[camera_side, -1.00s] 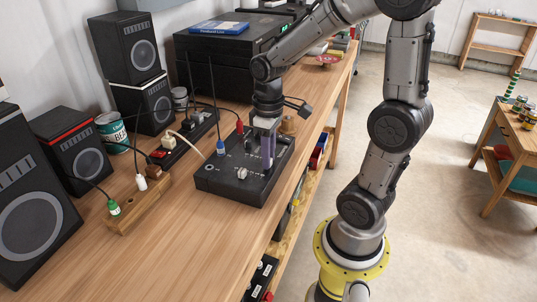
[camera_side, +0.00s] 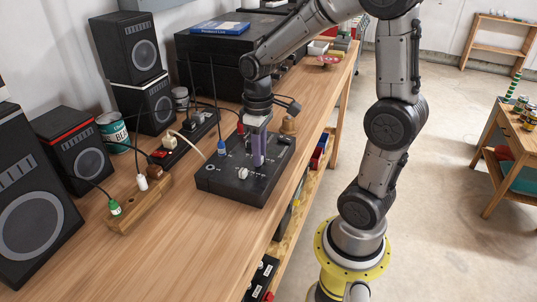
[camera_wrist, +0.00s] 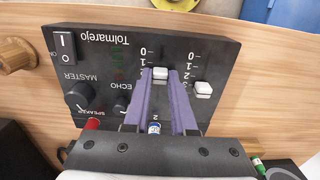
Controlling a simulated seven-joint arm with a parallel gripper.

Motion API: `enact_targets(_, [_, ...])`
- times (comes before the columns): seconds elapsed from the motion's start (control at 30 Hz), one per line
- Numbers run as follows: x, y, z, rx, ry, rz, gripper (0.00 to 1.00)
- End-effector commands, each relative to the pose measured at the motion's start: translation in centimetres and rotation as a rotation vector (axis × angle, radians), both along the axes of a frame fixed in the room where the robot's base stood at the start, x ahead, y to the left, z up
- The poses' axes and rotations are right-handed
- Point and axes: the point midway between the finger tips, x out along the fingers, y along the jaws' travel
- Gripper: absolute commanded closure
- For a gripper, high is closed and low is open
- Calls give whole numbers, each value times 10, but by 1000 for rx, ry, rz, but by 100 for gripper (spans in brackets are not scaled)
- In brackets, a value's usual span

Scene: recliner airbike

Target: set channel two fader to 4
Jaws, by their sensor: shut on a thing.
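The black mixer panel (camera_wrist: 112,50), marked Tolmarejo, appears upside down in the wrist view. It also lies on the bench in the side view (camera_side: 222,181). My gripper (camera_wrist: 160,75) has purple fingers closed around the white cap of a fader (camera_wrist: 160,72). A "2" shows between the fingers, below that cap. Beside its slot I read 0 and 1; the cap is near the mark after 1, and the fingers hide the rest of the scale. A second white fader cap (camera_wrist: 203,89) is free to the right. In the side view my gripper (camera_side: 257,163) points down onto the panel.
The panel has a MASTER knob (camera_wrist: 78,96) and a power switch (camera_wrist: 64,46). Cable plugs, one blue (camera_side: 221,149), stand at its edge. A power strip (camera_side: 186,143) and speakers (camera_side: 90,158) are to the left. Bare wood (camera_side: 185,235) lies in front.

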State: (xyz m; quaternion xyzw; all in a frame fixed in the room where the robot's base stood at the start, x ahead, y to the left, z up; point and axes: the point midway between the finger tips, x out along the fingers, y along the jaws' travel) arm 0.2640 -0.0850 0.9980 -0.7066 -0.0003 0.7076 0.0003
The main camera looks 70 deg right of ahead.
Motion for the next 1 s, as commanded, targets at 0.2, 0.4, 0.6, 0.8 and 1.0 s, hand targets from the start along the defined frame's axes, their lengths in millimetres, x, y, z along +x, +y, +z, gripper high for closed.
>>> enact_targets(0.2, [29, 0, 1, -2, -5, 1, 100])
enact_targets(0.4, [32, 0, 2, -3, -6, 0, 100])
enact_targets(0.6, [31, 0, 2, -2, -7, 0, 63])
enact_targets(0.8, [31, 0, 1, -2, -4, 0, 45])
enact_targets(1.0, [30, 0, 1, -1, -3, 0, 45])
